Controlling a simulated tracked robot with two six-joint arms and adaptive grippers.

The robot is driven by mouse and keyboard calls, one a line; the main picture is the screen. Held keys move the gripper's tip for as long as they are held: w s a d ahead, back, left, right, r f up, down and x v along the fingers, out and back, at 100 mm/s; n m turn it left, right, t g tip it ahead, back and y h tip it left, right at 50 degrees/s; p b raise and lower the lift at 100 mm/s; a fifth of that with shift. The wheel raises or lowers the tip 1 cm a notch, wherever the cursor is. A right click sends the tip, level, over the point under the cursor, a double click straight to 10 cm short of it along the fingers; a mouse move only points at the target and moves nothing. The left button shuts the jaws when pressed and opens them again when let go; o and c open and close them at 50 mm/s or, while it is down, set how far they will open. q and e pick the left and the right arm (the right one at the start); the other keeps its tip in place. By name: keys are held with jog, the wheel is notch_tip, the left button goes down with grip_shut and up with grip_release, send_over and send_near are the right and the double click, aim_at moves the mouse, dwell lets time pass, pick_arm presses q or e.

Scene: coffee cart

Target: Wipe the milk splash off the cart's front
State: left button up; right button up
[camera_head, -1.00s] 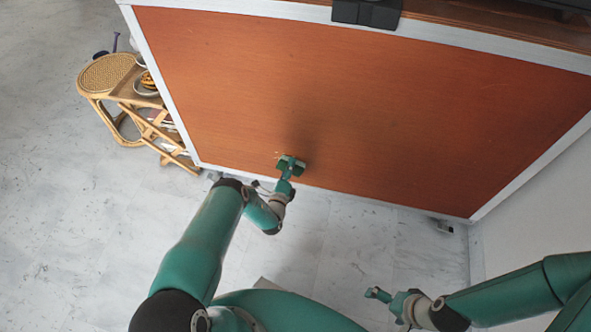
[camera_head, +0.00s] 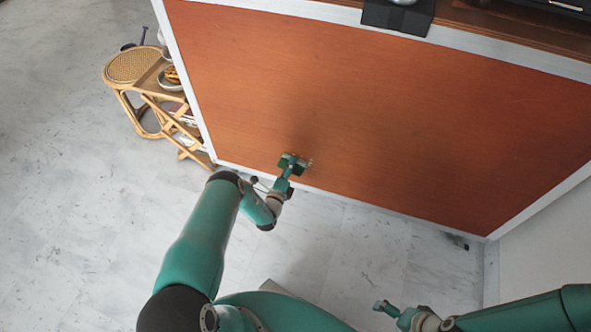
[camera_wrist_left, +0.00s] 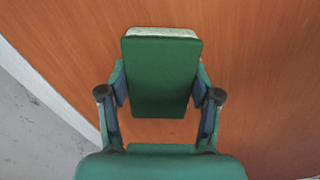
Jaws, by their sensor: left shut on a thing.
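The cart's orange-brown front panel (camera_head: 400,120) has a white frame. My left gripper (camera_head: 288,172) is shut on a green block-shaped sponge (camera_head: 294,161) near the panel's lower edge. In the left wrist view the sponge (camera_wrist_left: 160,75) sits between the two fingers (camera_wrist_left: 160,98), with a pale layer along its far edge, at the panel (camera_wrist_left: 260,80).
A rattan side stand (camera_head: 130,67) with a bowl (camera_head: 171,78) stands left of the cart. A black holder (camera_head: 398,14) sits on the cart's top edge. The pale floor (camera_head: 80,210) is clear at the left. A white wall (camera_head: 545,240) is at the right.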

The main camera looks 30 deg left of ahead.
aim_at(303, 171)
pick_arm(q)
jog(key=shift+w+r, duration=0.2)
jog(key=shift+w+d, duration=0.2)
jog(key=shift+d, duration=0.5)
jog(key=shift+w+d, duration=0.2)
jog(key=shift+d, duration=0.75)
jog(key=shift+w+d, duration=0.15)
jog(key=shift+d, duration=0.8)
jog(key=shift+w+d+r+p, duration=0.1)
jog(key=shift+d+r+p, duration=0.15)
jog(key=shift+d+p, duration=0.35)
jog(key=shift+d+f+p, duration=0.1)
jog(key=shift+d+p, duration=0.3)
jog(key=shift+d, duration=0.15)
jog(key=shift+w+f, duration=0.1)
jog(key=shift+w, duration=0.05)
